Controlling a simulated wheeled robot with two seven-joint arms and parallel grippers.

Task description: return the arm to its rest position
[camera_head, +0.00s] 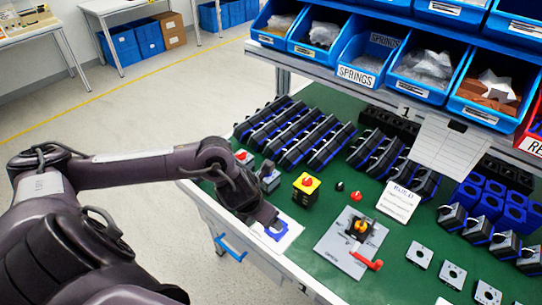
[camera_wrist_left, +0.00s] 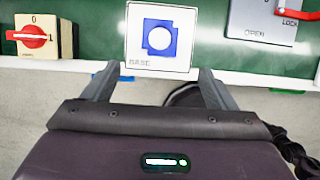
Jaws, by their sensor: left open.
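My left arm comes in from the left in the head view, and its gripper (camera_head: 262,215) is over the table's front edge, close to a white card (camera_head: 290,235) with a blue square shape. In the left wrist view the gripper's two fingers (camera_wrist_left: 158,88) are wide apart with nothing between them. The card (camera_wrist_left: 160,62), marked BASE, lies just beyond the fingertips. A yellow rotary switch (camera_head: 305,188) with a red knob stands on the table, apart from the gripper. My right gripper is not in view.
A red-knobbed switch (camera_wrist_left: 37,36) shows left in the wrist view. A grey plate (camera_head: 340,250) with a red handle (camera_head: 367,262) lies to the right. Black and blue holders (camera_head: 300,135) and blue bins (camera_head: 365,60) stand behind. The floor (camera_head: 140,120) at left is open.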

